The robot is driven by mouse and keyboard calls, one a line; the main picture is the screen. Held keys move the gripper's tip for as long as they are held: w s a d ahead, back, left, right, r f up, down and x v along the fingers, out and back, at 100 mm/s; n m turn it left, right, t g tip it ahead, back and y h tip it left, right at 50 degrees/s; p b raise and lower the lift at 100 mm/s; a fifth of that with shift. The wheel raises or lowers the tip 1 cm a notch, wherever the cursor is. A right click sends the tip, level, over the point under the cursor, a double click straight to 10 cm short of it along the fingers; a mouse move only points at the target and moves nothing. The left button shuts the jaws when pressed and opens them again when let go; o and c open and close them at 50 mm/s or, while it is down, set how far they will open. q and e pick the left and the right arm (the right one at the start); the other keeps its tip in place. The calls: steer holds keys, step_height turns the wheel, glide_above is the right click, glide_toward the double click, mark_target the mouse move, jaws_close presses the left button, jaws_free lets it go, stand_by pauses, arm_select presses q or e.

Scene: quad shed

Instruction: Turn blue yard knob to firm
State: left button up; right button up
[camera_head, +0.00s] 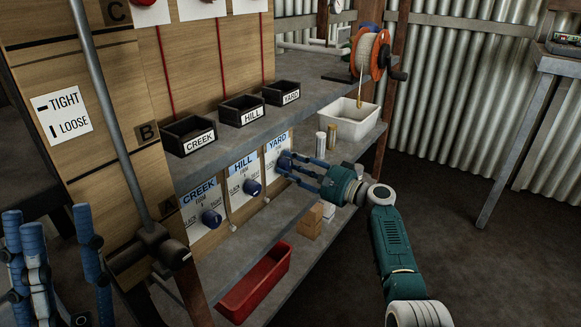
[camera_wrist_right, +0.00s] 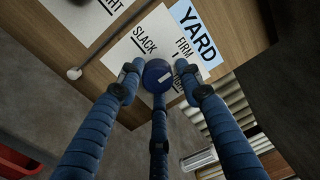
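The blue yard knob (camera_wrist_right: 157,73) sits on the white panel under the YARD label (camera_wrist_right: 196,36); in the head view this label (camera_head: 278,142) is at the right end of the row. My left gripper (camera_head: 45,220) is open and empty at the lower left.
The creek knob (camera_head: 211,219) and hill knob (camera_head: 253,187) are left of the yard knob. Black bins (camera_head: 243,110) stand on the shelf above. A grey lever (camera_head: 150,235) rises at the left. A red tray (camera_head: 255,284) is below.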

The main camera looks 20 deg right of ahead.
steer(key=shift+o, duration=0.6)
steer(key=shift+s, duration=0.1)
steer(key=shift+s+d+f, duration=0.1)
steer(key=shift+s+d, duration=0.05)
steer(key=shift+d, duration=0.05)
steer(key=v, duration=1.1)
steer(key=shift+s, duration=0.25)
steer(key=shift+d, duration=0.15)
